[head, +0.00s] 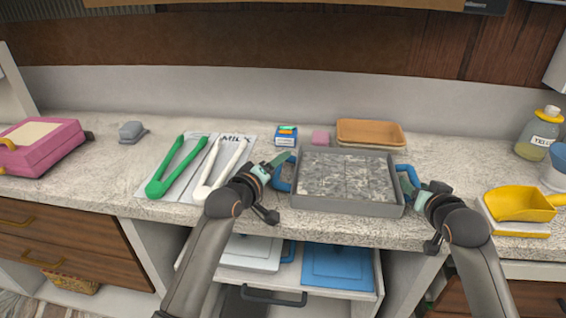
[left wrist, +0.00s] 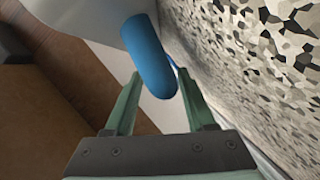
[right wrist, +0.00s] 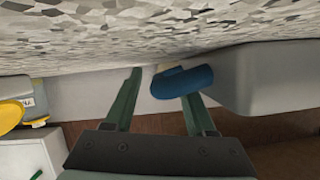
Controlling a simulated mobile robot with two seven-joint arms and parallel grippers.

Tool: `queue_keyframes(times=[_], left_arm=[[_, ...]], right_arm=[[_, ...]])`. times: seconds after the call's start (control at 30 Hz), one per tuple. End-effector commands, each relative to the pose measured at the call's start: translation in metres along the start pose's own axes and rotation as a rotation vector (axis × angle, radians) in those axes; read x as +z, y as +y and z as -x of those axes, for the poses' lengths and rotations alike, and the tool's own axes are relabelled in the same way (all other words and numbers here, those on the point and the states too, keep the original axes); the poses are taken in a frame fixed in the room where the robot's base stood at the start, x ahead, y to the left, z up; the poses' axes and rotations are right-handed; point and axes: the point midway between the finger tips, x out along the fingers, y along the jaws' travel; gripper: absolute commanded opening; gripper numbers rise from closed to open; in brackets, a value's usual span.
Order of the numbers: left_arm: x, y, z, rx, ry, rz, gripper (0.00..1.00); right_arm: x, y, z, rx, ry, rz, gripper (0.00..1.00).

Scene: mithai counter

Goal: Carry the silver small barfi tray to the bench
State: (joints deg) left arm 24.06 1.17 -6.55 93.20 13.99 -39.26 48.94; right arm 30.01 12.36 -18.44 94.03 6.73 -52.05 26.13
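A grey rectangular tray (head: 347,208) with a speckled silver-grey slab (head: 346,173) in it stands on the counter, near its front edge. It has a blue handle on its left side (head: 281,187) and another on its right side (head: 412,174). My left gripper (head: 281,165) is at the left handle. In the left wrist view its fingers (left wrist: 160,76) are apart, with the blue handle (left wrist: 150,62) between them. My right gripper (head: 407,184) is at the right handle. In the right wrist view its fingers (right wrist: 160,84) are apart, with the blue handle (right wrist: 182,82) at the right finger.
Green tongs (head: 172,170) and white tongs (head: 218,170) lie left of the tray. A small blue box (head: 286,137), a pink block (head: 320,138) and a brown tray (head: 370,132) stand behind it. A yellow scoop (head: 522,204) is at right. Lidded containers sit on a shelf below.

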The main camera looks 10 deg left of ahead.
Motion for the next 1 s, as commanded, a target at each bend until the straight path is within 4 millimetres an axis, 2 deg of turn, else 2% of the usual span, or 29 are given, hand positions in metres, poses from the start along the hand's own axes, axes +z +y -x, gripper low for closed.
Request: queue_keyframes(times=[0.03, 0.37, 1.0], left_arm=[[0.008, -0.01, -0.001, -0.021, -0.015, -0.009, 0.55], [0.009, -0.011, 0.004, -0.023, -0.018, -0.011, 0.55], [0.002, -0.003, 0.059, -0.006, -0.004, -0.003, 0.55]], right_arm=[[0.001, 0.0, 0.0, 0.0, 0.0, -0.001, 0.55], [0.0, 0.0, 0.0, 0.0, 0.001, -0.001, 0.55], [0.0, 0.0, 0.0, 0.001, 0.001, -0.001, 0.55]])
